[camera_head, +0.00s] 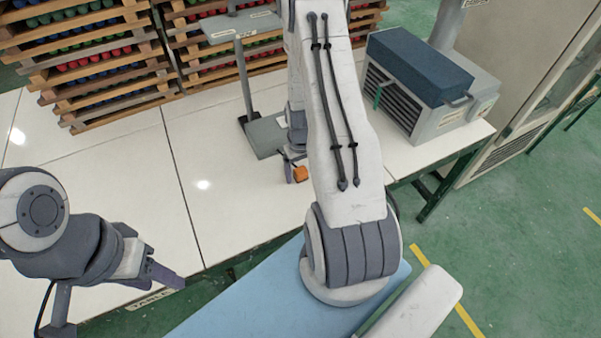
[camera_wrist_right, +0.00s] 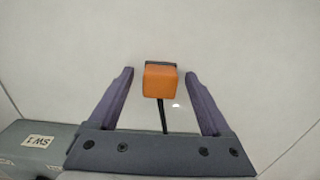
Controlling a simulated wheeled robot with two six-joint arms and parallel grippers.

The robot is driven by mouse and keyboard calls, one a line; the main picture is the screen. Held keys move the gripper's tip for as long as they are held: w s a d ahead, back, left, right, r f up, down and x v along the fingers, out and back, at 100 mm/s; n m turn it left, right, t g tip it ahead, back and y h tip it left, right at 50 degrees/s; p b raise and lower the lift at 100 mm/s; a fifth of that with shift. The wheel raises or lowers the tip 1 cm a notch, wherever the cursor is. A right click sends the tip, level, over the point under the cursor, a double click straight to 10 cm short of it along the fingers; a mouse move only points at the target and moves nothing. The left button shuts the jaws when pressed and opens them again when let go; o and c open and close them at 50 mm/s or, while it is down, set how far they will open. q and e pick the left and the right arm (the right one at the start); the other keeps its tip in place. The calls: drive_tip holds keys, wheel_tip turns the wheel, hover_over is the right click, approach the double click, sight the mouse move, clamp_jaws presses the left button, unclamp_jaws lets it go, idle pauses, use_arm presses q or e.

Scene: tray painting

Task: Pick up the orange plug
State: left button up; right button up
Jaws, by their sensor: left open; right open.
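The orange plug (camera_head: 300,174) sits on the white table in the head view, just left of my right arm. In the right wrist view the orange plug (camera_wrist_right: 160,81) lies between the two fingers, with a dark end behind it and a dark cord running down from it. My right gripper (camera_wrist_right: 158,82) is open around it, with a gap on each side. In the head view the right gripper (camera_head: 289,172) is mostly hidden by my arm; one finger shows left of the plug. My left gripper (camera_head: 168,278) hovers at the table's front edge, away from the plug.
A grey stand (camera_head: 264,134) with an upright post is close behind the plug. A grey box (camera_wrist_right: 40,146) labelled SW 1 shows in the right wrist view. A grey machine with a blue top (camera_head: 416,66) stands at right. Wooden racks (camera_head: 100,95) line the back. The table's left half is clear.

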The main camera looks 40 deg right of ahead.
drive_tip(key=shift+f, duration=0.2)
clamp_jaws()
drive_tip(key=shift+r, duration=0.15)
